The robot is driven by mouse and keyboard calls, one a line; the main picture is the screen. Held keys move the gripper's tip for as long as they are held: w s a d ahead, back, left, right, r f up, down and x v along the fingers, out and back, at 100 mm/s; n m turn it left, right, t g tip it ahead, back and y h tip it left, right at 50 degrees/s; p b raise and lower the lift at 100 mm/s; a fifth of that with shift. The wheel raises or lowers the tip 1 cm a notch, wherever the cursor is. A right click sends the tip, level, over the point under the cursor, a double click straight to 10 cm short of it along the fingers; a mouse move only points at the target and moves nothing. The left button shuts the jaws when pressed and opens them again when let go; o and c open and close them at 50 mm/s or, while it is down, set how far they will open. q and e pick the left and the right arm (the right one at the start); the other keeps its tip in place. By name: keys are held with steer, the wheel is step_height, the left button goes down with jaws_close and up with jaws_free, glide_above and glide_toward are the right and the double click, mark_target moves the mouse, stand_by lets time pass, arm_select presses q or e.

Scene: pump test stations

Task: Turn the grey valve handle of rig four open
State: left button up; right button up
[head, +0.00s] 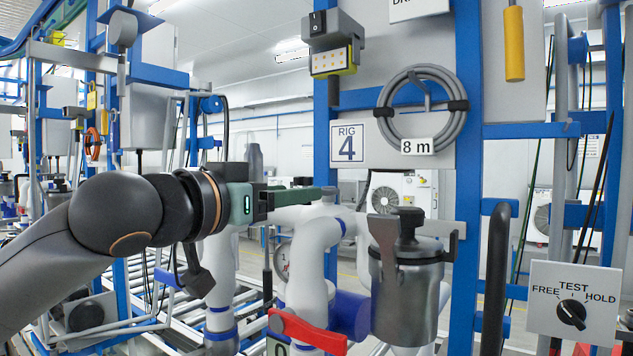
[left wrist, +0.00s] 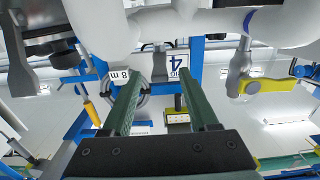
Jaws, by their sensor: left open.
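The rig four sign (head: 348,143) is on the blue frame; it shows upside down in the left wrist view (left wrist: 178,66). A flat grey lever (head: 384,232), which looks like the grey valve handle, hangs in front of a metal canister (head: 425,290) with a black top. A similar grey lever (left wrist: 20,62) shows at the left of the left wrist view. My left gripper (head: 325,193) is level, left of the lever and apart from it. In the left wrist view its two green fingers (left wrist: 160,76) are spread with nothing between them. My right gripper is out of view.
White pipes (head: 315,245) run below my left gripper. A red handle (head: 307,332) is lower down. A yellow handle (left wrist: 266,86) shows in the left wrist view. A coiled hose (head: 385,108) and a TEST switch box (head: 572,300) are to the right.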

arm_select(q)
steer(key=p+x, duration=0.1)
steer(key=x, duration=0.5)
steer(key=shift+w+d+p, duration=0.2)
steer(key=shift+w+p, duration=0.05)
steer(key=shift+p, duration=0.1)
jaws_close()
stand_by(1.1)
